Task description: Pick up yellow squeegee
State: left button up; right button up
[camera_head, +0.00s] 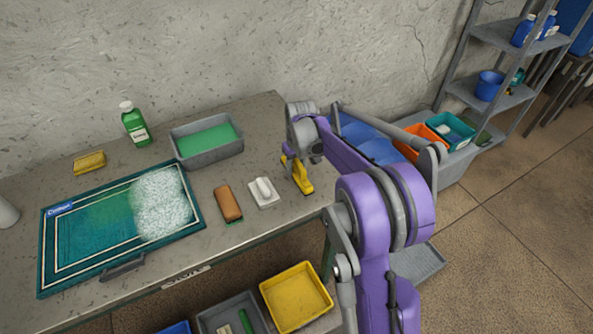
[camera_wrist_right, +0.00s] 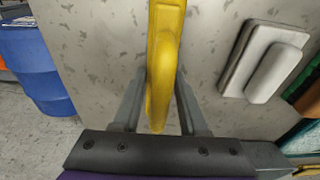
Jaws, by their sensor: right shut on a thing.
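The yellow squeegee (camera_head: 301,177) is at the right end of the grey table, beside the white scrubbing pad. My right gripper (camera_head: 290,157) comes down on it from above and is shut on it. In the right wrist view, the yellow squeegee (camera_wrist_right: 165,55) runs lengthwise between the two grey fingers of my right gripper (camera_wrist_right: 160,105). The squeegee is at or close to the tabletop; I cannot tell whether it touches. My left gripper is not in view.
Left of the squeegee are a white pad (camera_head: 264,192), a brown brush (camera_head: 228,203), a grey tub (camera_head: 206,152), a green bottle (camera_head: 134,124), a yellow sponge (camera_head: 89,162) and a foamy green rug (camera_head: 100,222). A yellow bin (camera_head: 296,297) stands below. A shelf (camera_head: 500,35) is at right.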

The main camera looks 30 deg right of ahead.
aim_at(296, 159)
grip_shut()
jog(key=shift+r, duration=0.1)
notch_tip(296, 159, up, 10)
jog(key=shift+f, duration=0.1)
jog(key=shift+o, duration=1.4)
grip_release()
grip_shut()
